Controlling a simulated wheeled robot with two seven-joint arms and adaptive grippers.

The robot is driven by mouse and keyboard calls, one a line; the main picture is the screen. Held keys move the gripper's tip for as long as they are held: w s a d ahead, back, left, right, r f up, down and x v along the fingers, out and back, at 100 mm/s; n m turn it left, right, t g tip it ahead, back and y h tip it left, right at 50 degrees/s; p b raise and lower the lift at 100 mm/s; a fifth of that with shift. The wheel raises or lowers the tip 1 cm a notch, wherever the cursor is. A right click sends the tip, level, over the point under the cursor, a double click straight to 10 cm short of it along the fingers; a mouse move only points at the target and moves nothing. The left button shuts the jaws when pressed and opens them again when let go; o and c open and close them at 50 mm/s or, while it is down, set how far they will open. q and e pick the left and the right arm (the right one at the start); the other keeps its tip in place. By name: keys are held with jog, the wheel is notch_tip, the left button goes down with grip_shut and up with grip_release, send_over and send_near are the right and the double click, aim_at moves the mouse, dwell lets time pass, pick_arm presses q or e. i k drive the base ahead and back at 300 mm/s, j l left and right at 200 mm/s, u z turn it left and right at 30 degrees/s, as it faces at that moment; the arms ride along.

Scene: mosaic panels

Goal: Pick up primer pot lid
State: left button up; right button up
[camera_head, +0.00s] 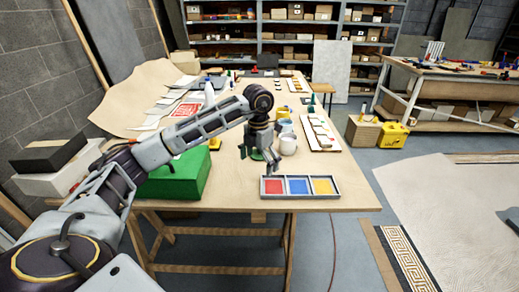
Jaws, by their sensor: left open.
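My left arm reaches in from the left over the wooden table (345,195). My left gripper (260,158) is open and points down, low over the table between the green box and the pots. A small green round thing (257,155) shows between and behind its fingers; I cannot tell whether it is the primer pot lid or whether the fingers touch it. A whitish pot (288,145) stands just right of the gripper, with another light pot (284,126) behind it. I cannot tell which is the primer pot. My right gripper is not in view.
A green box (182,178) stands left of the gripper, under my forearm. A tray with red, blue and yellow squares (300,196) lies at the front edge. A pale board with small pieces (321,133) lies to the right. The front right corner is bare.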

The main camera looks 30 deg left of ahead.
aim_at(257, 156)
jog(key=i+j, duration=0.7)
jog(key=i, duration=0.05)
